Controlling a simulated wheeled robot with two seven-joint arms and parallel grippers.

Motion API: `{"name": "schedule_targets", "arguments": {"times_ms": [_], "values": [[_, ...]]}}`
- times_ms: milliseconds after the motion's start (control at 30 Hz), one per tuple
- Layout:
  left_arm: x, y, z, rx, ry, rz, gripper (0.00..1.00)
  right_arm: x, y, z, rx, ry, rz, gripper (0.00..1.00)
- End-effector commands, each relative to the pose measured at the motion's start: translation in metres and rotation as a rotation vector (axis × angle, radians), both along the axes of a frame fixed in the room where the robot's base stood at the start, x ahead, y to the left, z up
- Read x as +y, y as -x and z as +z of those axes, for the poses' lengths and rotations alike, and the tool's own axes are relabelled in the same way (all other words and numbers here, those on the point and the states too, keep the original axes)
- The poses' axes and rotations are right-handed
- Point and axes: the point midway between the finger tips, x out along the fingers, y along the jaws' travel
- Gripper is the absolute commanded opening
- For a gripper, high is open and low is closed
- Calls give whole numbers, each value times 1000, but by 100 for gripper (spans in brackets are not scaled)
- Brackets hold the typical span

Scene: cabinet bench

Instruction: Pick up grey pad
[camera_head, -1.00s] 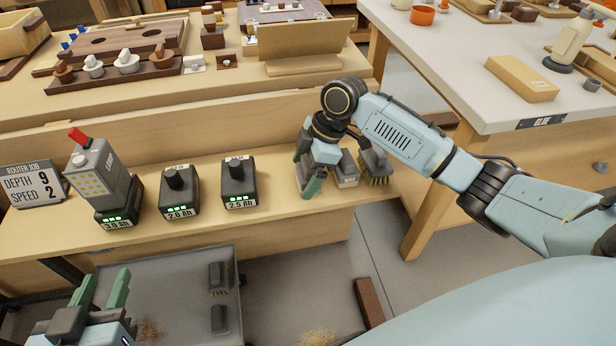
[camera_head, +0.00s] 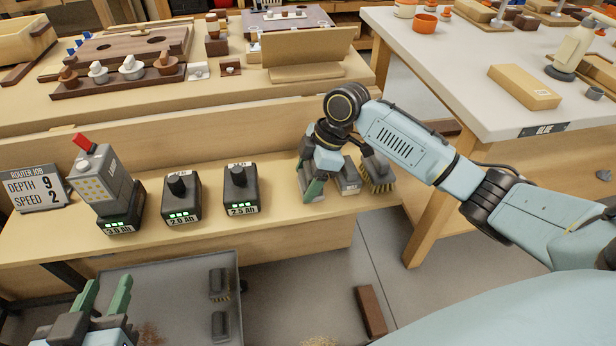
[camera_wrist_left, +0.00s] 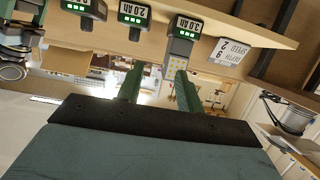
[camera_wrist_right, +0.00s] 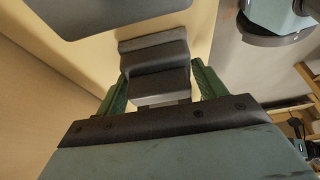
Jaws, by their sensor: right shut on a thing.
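A grey stepped pad (camera_wrist_right: 155,68) sits between the fingers of my right gripper (camera_wrist_right: 160,84) in the right wrist view. The right gripper is shut on it. In the head view this gripper (camera_head: 309,180) is low at the right part of the wooden shelf, and its fingers and wrist hide most of the pad; I cannot tell whether the pad is clear of the shelf. My left gripper (camera_head: 105,293) is open and empty at the lower left, in front of the shelf. Its spread fingers also show in the left wrist view (camera_wrist_left: 158,80).
A labelled grey block (camera_head: 348,178) and a bristle brush (camera_head: 378,172) stand right beside the right gripper. A grey tray (camera_head: 180,275) with brushes lies below.

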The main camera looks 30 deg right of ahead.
Motion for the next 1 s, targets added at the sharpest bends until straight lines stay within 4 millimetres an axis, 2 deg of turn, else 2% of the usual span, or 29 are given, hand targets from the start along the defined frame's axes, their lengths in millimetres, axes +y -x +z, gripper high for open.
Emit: {"name": "schedule_targets", "arguments": {"times_ms": [267,467,600,800,1000], "values": [[12,15,-27,190,-53,19,36,0,-1,19,-2,-1,-1,46],[27,44,-59,437,-116,40,36,0,-1,41,-3,0,1,46],[39,72,-77,620,-160,56,36,0,-1,58,-2,0,0,46],[53,106,-92,819,-204,74,36,0,0,74,-2,-1,1,46],[62,119,-110,923,-234,83,36,0,-1,95,-2,1,0,46]]}}
